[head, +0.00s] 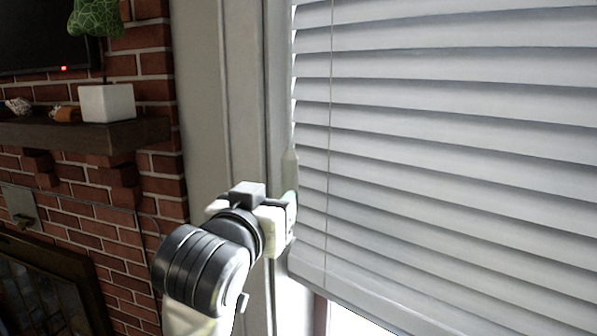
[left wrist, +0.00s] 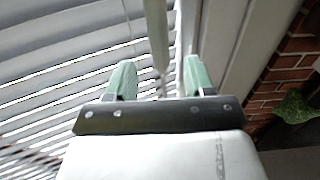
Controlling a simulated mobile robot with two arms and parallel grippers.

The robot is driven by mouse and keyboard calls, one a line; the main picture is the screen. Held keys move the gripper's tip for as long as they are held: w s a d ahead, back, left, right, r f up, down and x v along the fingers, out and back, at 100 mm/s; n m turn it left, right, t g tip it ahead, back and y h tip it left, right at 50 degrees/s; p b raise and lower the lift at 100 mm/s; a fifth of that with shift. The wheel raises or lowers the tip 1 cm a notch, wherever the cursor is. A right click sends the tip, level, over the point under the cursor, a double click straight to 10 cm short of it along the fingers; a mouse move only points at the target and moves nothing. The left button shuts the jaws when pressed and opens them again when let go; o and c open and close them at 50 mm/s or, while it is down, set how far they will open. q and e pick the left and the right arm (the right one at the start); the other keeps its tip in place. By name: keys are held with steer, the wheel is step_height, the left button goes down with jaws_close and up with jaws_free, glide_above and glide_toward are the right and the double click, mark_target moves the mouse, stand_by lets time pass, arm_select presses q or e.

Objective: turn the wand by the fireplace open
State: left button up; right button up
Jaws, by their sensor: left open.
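The wand (head: 290,168) is a pale, narrow rod at the left edge of the white blinds (head: 450,130). In the left wrist view the wand (left wrist: 157,35) comes down from the top edge, between the lines of my two green fingers. My left gripper (head: 291,208) is at the wand's lower part in the head view, and its body hides some of what is behind. In the left wrist view the left gripper (left wrist: 159,78) is open, with a finger on each side of the wand and visible gaps. I cannot tell how deep the wand sits between them. My right gripper is not in view.
The window frame (head: 247,110) runs up just left of the blinds. A brick fireplace wall (head: 158,75) with a dark mantel (head: 140,135) stands at the left. A white pot (head: 107,103) with a green plant is on the mantel. A thin cord (head: 331,110) hangs before the slats.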

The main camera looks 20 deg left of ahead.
mark_target(287, 187)
arm_select(q)
steer(key=w, duration=0.1)
steer(key=w+p, duration=0.1)
steer(key=w, duration=0.1)
steer(key=shift+w+d+r+p, duration=0.2)
steer(key=shift+w+d+p, duration=0.1)
steer(key=shift+w+p, duration=0.1)
steer(key=w+p, duration=0.1)
steer(key=w, duration=0.4)
steer(key=shift+a+f+p, duration=0.1)
steer(key=shift+f+p, duration=0.05)
steer(key=shift+p, duration=0.2)
steer(key=shift+w, duration=0.6)
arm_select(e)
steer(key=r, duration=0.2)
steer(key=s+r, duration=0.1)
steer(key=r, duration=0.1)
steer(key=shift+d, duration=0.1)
arm_select(q)
steer(key=shift+f, duration=0.1)
steer(key=shift+c, duration=0.3)
steer(key=c, duration=0.9)
steer(key=shift+o, duration=0.2)
